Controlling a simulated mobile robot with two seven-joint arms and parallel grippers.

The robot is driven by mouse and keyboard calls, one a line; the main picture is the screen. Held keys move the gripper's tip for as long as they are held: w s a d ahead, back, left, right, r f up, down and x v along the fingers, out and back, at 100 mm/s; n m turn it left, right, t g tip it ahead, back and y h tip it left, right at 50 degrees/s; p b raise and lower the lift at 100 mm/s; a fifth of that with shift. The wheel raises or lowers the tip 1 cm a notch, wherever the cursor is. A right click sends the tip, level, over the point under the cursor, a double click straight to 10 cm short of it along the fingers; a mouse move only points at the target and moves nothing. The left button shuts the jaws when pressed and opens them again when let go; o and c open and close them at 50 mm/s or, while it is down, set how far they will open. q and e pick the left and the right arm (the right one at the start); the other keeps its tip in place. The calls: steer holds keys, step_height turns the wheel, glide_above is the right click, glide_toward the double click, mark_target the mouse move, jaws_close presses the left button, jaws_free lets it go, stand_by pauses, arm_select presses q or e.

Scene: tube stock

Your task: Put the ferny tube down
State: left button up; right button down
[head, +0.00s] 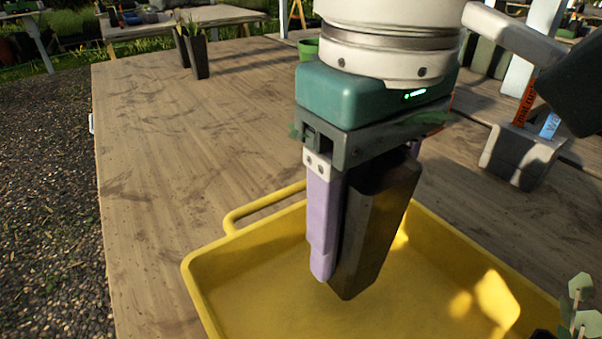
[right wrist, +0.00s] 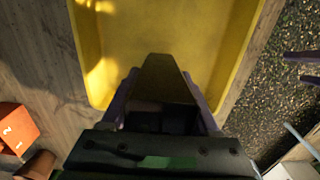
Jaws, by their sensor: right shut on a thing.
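A dark, tapered, square-sided tube (head: 375,235) is held in my right gripper (head: 338,268), whose lavender fingers are shut on it. The tube points down inside the outline of the yellow tray (head: 262,237), narrow end lowest. I cannot tell for sure whether its bottom touches the tray floor. Bits of green foliage show beside the gripper's palm; most of the plant is hidden by the gripper. In the right wrist view the tube (right wrist: 160,78) sits between the fingers, over the yellow tray (right wrist: 92,60). My left gripper is not in view.
A round-leaved plant (head: 582,310) is at the tray's right corner. A grey block with orange and blue labels (head: 522,155) stands at right. The table's left side is clear.

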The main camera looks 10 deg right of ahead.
mark_target(350, 264)
steer(key=shift+f, duration=2.35)
steer(key=shift+f+b, duration=0.15)
steer(key=shift+b, duration=0.25)
steer(key=shift+c, duration=0.7)
jaws_free()
steer(key=shift+r+p, duration=0.4)
step_height(350, 264, up, 12)
steer(key=shift+f, duration=0.2)
